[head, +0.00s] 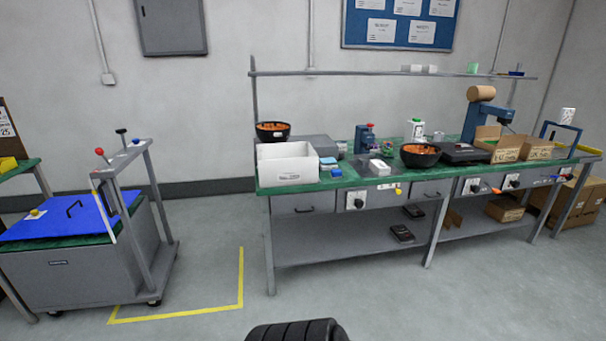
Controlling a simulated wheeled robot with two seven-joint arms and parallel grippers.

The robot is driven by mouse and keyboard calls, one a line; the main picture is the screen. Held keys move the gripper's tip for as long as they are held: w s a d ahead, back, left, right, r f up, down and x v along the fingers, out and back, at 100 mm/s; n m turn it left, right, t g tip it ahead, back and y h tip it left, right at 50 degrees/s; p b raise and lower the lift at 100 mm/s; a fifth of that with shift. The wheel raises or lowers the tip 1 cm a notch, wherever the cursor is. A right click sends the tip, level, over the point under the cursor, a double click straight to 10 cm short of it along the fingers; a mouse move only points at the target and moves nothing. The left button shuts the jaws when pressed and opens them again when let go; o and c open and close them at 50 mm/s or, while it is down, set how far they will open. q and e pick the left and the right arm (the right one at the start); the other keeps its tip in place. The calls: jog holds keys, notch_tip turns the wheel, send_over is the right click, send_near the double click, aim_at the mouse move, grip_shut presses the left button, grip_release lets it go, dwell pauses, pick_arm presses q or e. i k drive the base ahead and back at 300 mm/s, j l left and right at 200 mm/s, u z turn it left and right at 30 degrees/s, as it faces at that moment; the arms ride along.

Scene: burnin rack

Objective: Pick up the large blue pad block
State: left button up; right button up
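A blue-topped block (328,162) with a white lower part sits on the green bench top (355,183), just right of the white open box. A smaller blue piece (336,172) lies in front of it, near the bench's front edge. Both are small at this distance, and I cannot tell for sure which is the large blue pad block. Neither of my grippers is in view.
The white box (287,176) stands left of the blue pieces, with a black bowl (272,139) behind. Another bowl (420,163) stands to the right. A blue-topped cart (55,272) stands left. The floor before the bench is clear, with yellow tape (190,315).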

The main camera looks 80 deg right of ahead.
aim_at(335, 173)
jog(key=z, duration=3.05)
jog(key=i+j+z, duration=0.15)
jog(key=i, duration=0.2)
jog(key=i+j+z, duration=0.15)
jog(key=i+j, duration=0.1)
jog(key=i, duration=0.1)
